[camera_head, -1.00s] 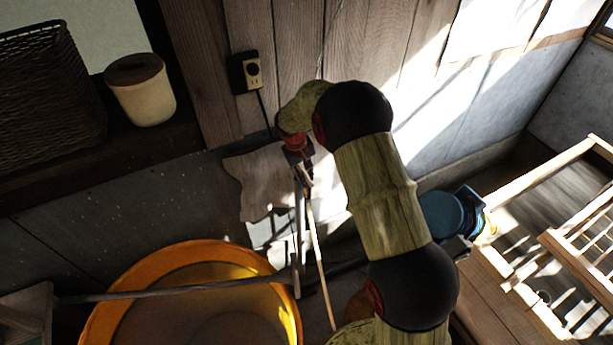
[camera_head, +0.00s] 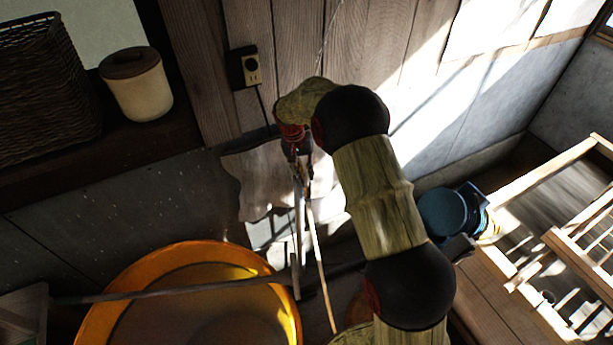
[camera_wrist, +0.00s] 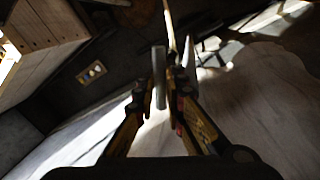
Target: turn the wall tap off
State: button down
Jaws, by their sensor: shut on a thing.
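My gripper (camera_head: 303,182) points down in front of the wall, beside a pale hanging cloth (camera_head: 258,185). In the wrist view my gripper (camera_wrist: 160,92) has its two fingers close on either side of a flat grey bar (camera_wrist: 158,75) and is shut on it. The bar may be part of the tap, but I cannot tell. No tap body or spout shows clearly. In the head view my arm and wrist hide part of the wall there.
A large orange tub (camera_head: 110,300) stands below left, with a long dark pole (camera_head: 170,295) across it. A thin wooden stick (camera_head: 320,265) stands below my gripper. A wall socket (camera_head: 252,70) is above. A blue container (camera_head: 442,213) and wooden rack (camera_head: 545,190) are right.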

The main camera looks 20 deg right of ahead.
jog(key=m, duration=0.3)
jog(key=m+g, duration=0.1)
jog(key=m, duration=0.2)
jog(key=shift+w+y+b, duration=0.15)
jog(key=shift+y+b, duration=0.15)
jog(key=m+y, duration=0.1)
jog(key=m, duration=0.4)
jog(key=shift+r+m, duration=0.1)
jog(key=shift+m, duration=0.3)
jog(key=shift+d, duration=0.1)
jog(key=c, duration=2)
grip_release()
jog(key=shift+o, duration=0.8)
notch_tip(320, 180, up, 12)
jog(key=w, duration=0.2)
jog(key=shift+w+a+f, duration=0.2)
jog(key=shift+a, duration=0.05)
